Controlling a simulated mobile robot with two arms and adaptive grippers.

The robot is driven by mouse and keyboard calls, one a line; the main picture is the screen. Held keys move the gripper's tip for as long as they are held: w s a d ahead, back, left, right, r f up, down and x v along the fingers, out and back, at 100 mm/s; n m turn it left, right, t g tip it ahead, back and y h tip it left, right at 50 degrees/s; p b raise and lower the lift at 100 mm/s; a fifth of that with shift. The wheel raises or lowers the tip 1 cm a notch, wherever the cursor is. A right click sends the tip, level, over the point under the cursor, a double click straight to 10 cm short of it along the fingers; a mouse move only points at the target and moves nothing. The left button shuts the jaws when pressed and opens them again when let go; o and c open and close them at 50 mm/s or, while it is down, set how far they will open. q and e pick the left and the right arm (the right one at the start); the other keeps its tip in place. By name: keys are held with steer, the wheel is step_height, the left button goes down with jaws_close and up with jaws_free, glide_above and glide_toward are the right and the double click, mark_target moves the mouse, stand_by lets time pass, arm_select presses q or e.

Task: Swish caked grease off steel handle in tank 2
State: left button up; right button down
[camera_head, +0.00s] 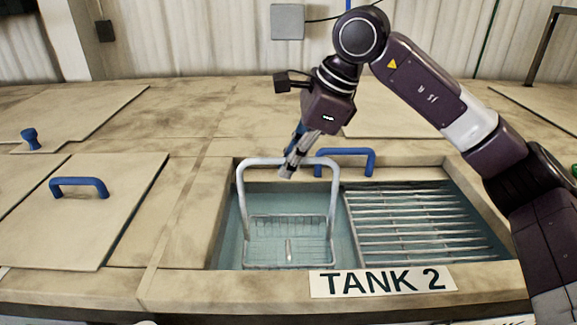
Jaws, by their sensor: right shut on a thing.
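Tank 2 (222,228) is open in the counter, with a white TANK 2 label (382,280) on its front edge. A wire basket (245,232) with a tall looped bar (240,195) is in the left part of the tank, its lower part in the bluish liquid. A small pale steel piece (289,250), seemingly the steel handle, is upright in the basket; grease on it cannot be made out. My right gripper (288,170) reaches down from above and is shut on the top of the basket's loop. My left gripper is not in view.
A slatted rack (420,225) fills the tank's right part. A blue handle (345,154) stands behind the tank, close to my gripper. Closed lids lie at left, one with a blue handle (80,184), another with a blue knob (31,138). A grey box (287,21) is on the wall.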

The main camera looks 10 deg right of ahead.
step_height(320, 180, up, 18)
steer(key=p, duration=1.3)
steer(key=shift+r, duration=0.2)
steer(key=shift+f, duration=0.15)
